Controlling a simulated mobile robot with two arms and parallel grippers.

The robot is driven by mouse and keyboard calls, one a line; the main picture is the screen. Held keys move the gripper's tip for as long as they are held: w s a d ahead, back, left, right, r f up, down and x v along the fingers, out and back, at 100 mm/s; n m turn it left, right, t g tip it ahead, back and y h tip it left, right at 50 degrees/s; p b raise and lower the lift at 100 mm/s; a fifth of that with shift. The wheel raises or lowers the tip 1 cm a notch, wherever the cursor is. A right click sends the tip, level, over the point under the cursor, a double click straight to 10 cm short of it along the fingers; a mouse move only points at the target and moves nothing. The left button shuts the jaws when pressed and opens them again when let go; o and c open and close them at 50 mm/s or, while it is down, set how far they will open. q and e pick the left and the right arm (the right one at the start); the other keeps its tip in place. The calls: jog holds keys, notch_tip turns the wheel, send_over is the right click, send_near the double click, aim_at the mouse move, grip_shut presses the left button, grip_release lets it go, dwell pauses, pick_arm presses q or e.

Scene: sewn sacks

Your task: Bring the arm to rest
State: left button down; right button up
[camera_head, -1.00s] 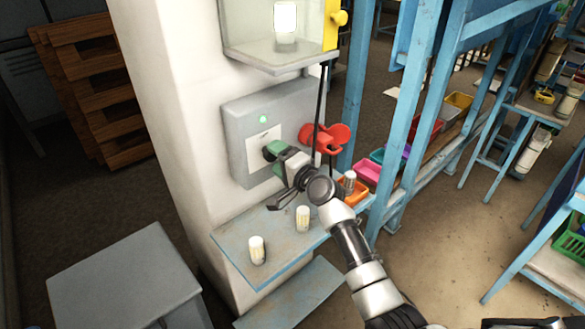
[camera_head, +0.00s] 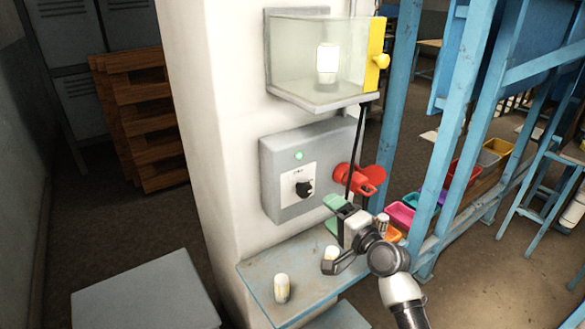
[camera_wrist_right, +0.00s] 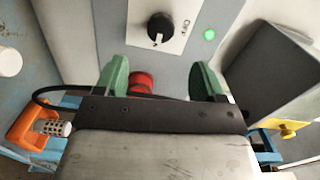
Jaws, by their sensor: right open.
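My right gripper (camera_head: 333,214) is in front of the grey control box, below and to the right of its black knob. Its green fingers are spread with nothing between them, as the right wrist view (camera_wrist_right: 160,79) also shows. The grey control box (camera_head: 335,150) has a lit green lamp (camera_head: 299,156) and the black knob (camera_head: 304,188) on a white plate. The knob stands clear of the fingers, also in the wrist view (camera_wrist_right: 160,27). My left gripper is not in view.
A blue-edged shelf (camera_head: 262,272) below the box bears white cylinders (camera_head: 282,288), one partly behind my gripper. A red part (camera_head: 360,178) sticks out beside the box. A glass case (camera_head: 310,65) with a yellow door edge hangs above. Blue posts stand at right.

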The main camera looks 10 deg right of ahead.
jog(key=s+a+f+n+g+h, duration=0.1)
jog(key=s+a+f+n+g, duration=0.25)
jog(key=s+f, duration=0.3)
jog(key=s+a+f+n+g, duration=0.25)
jog(key=s+f+n, duration=0.25)
jog(key=s, duration=0.3)
jog(key=s+d+f+n+g+h, duration=0.2)
jog(key=s+n+g+h, duration=0.15)
jog(key=s, duration=0.65)
jog(key=s+d+f+n+g+h, duration=0.15)
jog(key=s+g, duration=0.25)
jog(key=s, duration=0.6)
notch_tip(320, 180, down, 28)
jog(key=s+n+g+b, duration=0.1)
jog(key=s+d+f+g+b, duration=0.1)
jog(key=s+d+f, duration=0.1)
jog(key=s+f, duration=1.4)
jog(key=shift+d+f, duration=0.15)
jog(key=shift+f, duration=0.2)
jog(key=shift+g, duration=0.25)
